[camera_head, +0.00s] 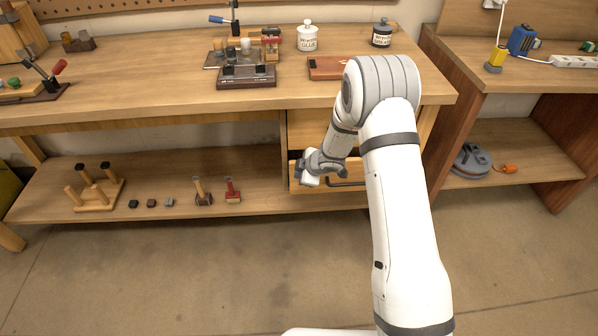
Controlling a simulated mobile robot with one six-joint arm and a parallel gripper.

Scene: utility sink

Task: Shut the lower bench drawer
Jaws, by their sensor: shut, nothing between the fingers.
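The lower bench drawer (330,187) is under the right part of the wooden workbench. Its wooden front has a dark bar handle (347,184). The drawer stands partly open, with a dark gap behind the top of its front. My gripper (308,181) is shut and empty at the left part of the drawer front, left of the handle. I cannot tell whether it touches the front. My gripper and arm hide part of the drawer. The upper drawer (305,129) sits above, partly hidden by my arm, and looks closed.
A second bench (520,75) stands at right. The floor in front is clear.

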